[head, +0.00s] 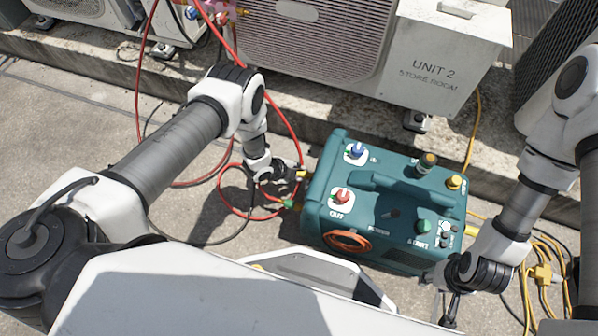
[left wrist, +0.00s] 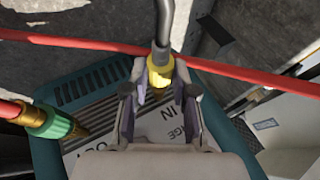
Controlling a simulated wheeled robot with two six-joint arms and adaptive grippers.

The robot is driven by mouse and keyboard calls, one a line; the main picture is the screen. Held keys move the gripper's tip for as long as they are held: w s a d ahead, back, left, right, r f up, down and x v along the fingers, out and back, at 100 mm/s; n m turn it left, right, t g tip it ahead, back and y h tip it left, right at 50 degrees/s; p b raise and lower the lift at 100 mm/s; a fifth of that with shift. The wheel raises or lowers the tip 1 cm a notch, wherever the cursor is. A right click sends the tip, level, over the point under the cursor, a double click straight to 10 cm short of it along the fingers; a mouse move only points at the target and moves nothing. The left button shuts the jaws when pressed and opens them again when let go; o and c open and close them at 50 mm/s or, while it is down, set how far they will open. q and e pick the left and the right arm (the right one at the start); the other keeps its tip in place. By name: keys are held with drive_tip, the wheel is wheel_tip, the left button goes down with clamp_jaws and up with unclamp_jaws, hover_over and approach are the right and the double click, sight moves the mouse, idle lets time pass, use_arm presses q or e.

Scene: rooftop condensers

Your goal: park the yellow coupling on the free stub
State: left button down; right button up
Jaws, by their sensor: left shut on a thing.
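The yellow coupling (left wrist: 160,70), on the end of a dark grey hose, sits between the fingers of my left gripper (left wrist: 160,92), which is shut on it. In the head view my left gripper (head: 292,180) is beside the left end of the teal machine (head: 388,200), and a bit of yellow shows at its fingertips. In the left wrist view the coupling is over the machine's labelled end panel (left wrist: 105,105), where "IN" is readable. I cannot make out a free stub; the gripper covers part of the panel. My right gripper (head: 450,308) is at the machine's front right; its fingers are unclear.
A green coupling (left wrist: 50,122) on a red hose is at the panel's left. A red hose (left wrist: 100,45) crosses behind the held coupling. The UNIT 2 condenser (head: 440,70) stands behind the machine. Yellow cables (head: 540,275) lie at the right.

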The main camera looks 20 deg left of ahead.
use_arm(q)
drive_tip(key=shift+a, duration=0.1)
drive_tip(key=a, duration=0.4)
drive_tip(key=shift+w+a+b, duration=0.1)
drive_tip(key=shift+a+b, duration=0.05)
drive_tip(key=shift+b, duration=0.2)
idle(0.5)
